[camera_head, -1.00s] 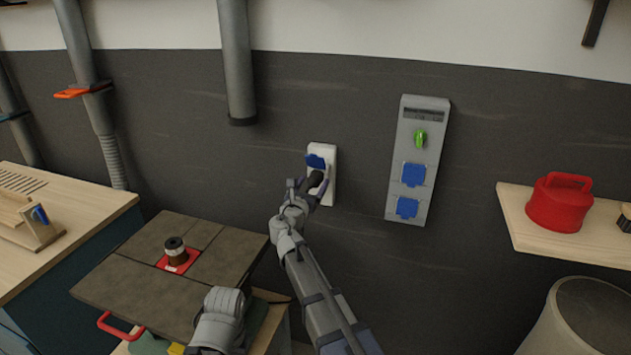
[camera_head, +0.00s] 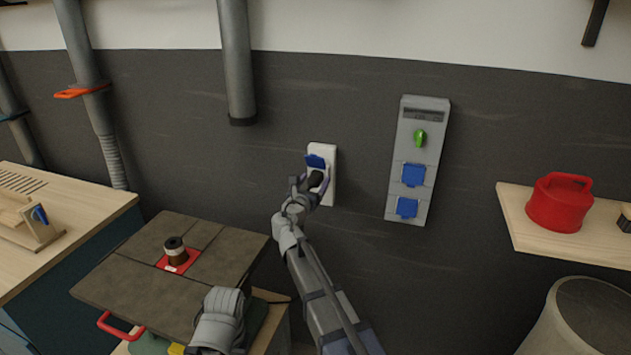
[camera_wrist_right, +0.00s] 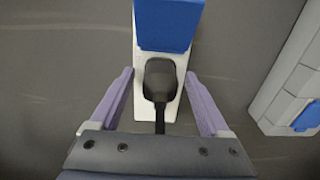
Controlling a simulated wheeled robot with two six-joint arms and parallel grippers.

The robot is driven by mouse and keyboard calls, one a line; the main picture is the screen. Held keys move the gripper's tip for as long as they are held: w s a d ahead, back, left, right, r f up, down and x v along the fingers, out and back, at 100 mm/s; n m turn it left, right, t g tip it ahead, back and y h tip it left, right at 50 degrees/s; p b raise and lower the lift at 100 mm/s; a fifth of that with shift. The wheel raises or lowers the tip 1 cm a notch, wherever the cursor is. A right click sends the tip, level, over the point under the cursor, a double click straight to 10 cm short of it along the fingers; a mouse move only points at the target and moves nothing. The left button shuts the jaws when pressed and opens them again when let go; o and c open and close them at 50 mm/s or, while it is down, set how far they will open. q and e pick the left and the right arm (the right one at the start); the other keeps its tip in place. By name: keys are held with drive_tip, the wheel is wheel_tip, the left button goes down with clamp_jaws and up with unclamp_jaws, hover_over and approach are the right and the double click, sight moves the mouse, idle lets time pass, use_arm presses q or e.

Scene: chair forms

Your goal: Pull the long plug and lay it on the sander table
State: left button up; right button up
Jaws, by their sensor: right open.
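The long plug (camera_head: 316,181) is black. It sits in a white wall socket (camera_head: 329,190) with its blue flap (camera_head: 316,161) raised above it. My right gripper (camera_head: 312,188) is at the plug. In the right wrist view my open right gripper (camera_wrist_right: 158,76) has one purple finger on each side of the plug (camera_wrist_right: 160,81), with gaps between. The plug's dark cable runs down toward the gripper's palm. The sander table (camera_head: 130,287) is a dark, flat top at the lower left with a spindle (camera_head: 174,252) on a red plate.
A grey panel (camera_head: 400,150) with a green knob and two blue flaps is right of the socket. A wooden shelf (camera_head: 515,222) holds a red container (camera_head: 560,203). A grey pipe (camera_head: 236,70) hangs above. The sander table's top is mostly bare around the spindle.

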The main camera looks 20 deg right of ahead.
sight(310, 187)
idle(0.3)
clamp_jaws()
idle(0.5)
drive_tip(key=shift+s, duration=0.15)
idle(0.3)
drive_tip(key=shift+v, duration=2.95)
drive_tip(key=shift+v, duration=2.45)
